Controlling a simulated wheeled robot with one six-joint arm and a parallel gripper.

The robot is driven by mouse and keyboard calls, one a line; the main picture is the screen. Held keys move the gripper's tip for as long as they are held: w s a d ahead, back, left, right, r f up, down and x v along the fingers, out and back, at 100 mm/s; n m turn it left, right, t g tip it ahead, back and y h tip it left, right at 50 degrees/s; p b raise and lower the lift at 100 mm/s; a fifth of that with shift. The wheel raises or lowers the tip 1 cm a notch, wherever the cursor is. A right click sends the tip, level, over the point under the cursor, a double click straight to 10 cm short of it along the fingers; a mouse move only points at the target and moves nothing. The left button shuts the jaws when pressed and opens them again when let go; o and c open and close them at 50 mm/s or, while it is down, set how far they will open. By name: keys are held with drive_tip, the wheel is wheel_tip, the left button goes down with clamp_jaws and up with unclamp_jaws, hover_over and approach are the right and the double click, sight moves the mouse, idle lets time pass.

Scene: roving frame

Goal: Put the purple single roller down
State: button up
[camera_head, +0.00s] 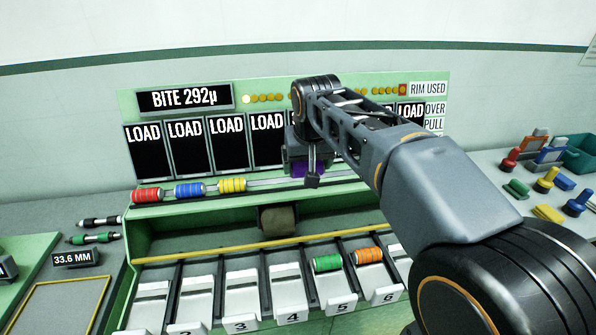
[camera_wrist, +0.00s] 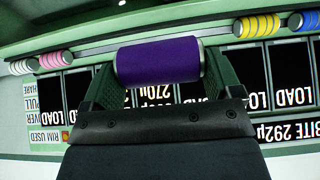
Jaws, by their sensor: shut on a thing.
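The purple single roller (camera_wrist: 158,61) lies crosswise between the two fingers of my gripper (camera_wrist: 160,75) in the wrist view. The fingers hold it at its ends, and pale end caps show. In the head view only a small purple patch of it (camera_head: 303,170) shows under my gripper (camera_head: 308,175), which hides the rest. It is in front of the rail (camera_head: 270,183) below the black LOAD panels; I cannot tell whether it touches the rail.
Red (camera_head: 146,195), blue (camera_head: 189,189) and yellow (camera_head: 232,185) rollers sit on the rail's left part. Green (camera_head: 327,262) and orange (camera_head: 368,255) rollers lie in the numbered chutes below. A brown block (camera_head: 278,219) stands in the trough. Pink (camera_wrist: 56,60) rollers show in the wrist view.

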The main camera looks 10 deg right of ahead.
drive_tip(key=w+d+f+p, duration=0.1)
drive_tip(key=w+f, duration=0.1)
drive_tip(key=w, duration=0.1)
drive_tip(key=w+d+f+p, duration=0.1)
drive_tip(key=w+d+f, duration=0.1)
drive_tip(key=w+f, duration=0.1)
drive_tip(key=w+d+f+p, duration=0.1)
drive_tip(key=w+f, duration=0.2)
drive_tip(key=w, duration=0.2)
drive_tip(key=shift+w+d+f+p, duration=0.1)
drive_tip(key=shift+w+d+p, duration=0.1)
drive_tip(key=shift+d+p, duration=0.15)
drive_tip(key=shift+w+d+f, duration=0.2)
drive_tip(key=shift+w+f, duration=0.2)
drive_tip(key=shift+f, duration=0.15)
drive_tip(key=shift+w+f+p, duration=0.1)
drive_tip(key=shift+f+p, duration=0.25)
drive_tip(key=shift+f, duration=1.35)
drive_tip(key=shift+f, duration=0.1)
drive_tip(key=o, duration=0.8)
